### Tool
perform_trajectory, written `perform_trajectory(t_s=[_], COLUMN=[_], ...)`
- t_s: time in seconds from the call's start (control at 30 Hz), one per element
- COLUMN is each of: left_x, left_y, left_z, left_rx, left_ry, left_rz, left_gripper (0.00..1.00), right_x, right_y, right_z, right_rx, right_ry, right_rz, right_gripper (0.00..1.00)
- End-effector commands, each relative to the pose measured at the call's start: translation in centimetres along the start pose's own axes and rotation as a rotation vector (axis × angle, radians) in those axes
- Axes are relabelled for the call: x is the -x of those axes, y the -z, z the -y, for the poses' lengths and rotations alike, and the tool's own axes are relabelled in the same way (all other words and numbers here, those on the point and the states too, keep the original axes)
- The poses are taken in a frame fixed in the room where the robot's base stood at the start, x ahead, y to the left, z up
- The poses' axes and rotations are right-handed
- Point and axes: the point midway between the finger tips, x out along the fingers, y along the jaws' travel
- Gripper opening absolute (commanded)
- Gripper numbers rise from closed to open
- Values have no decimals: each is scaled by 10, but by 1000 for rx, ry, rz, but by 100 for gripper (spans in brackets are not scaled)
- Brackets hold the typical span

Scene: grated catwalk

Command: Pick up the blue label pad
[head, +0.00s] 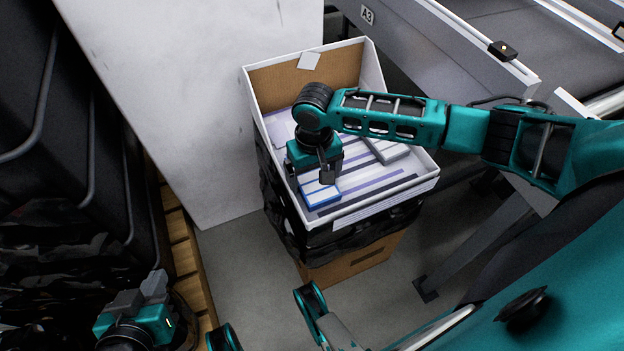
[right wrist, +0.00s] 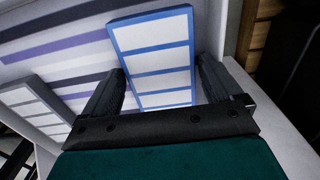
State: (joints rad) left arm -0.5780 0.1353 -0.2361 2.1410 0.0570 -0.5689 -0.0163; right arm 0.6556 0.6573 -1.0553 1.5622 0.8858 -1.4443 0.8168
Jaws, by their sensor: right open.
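The blue label pad (head: 322,197), white labels edged in blue, lies in the near left part of an open white box (head: 405,194). In the right wrist view the blue label pad (right wrist: 152,62) extends between the two dark fingers. My right gripper (head: 313,180) is open, pointing down into the box over the pad and hiding part of it. In the right wrist view my right gripper (right wrist: 160,88) has one finger on each side of the pad; I cannot tell whether they touch it. My left gripper (head: 138,292) is at the lower left, far from the box.
A grey label pad (head: 390,150) lies further right in the box; it also shows in the right wrist view (right wrist: 35,112). A pale panel (head: 190,90) stands left, a conveyor (head: 480,50) behind right.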

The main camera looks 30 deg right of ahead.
Motion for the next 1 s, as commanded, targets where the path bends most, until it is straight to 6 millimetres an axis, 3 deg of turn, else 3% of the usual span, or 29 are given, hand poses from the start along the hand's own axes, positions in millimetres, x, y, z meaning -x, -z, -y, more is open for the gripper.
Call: perform_trajectory(t_s=[0.1, 0.6, 0.87, 1.0], left_x=[0, 0, 1, 6], left_y=[1, 1, 2, 10], left_z=[0, 5, 5, 5], left_rx=[-1, -5, -6, -7], left_ry=[0, 9, 10, 12], left_rz=[-1, -4, -4, -9], left_gripper=[0, 0, 0, 0], right_x=[1, 1, 5, 24], right_y=[0, 0, 0, 1], right_z=[0, 0, 0, 0], right_rx=[0, 0, 0, -1], right_ry=[0, 1, 1, 3], right_rz=[0, 0, -1, -3], right_gripper=[91, 44, 44, 44])
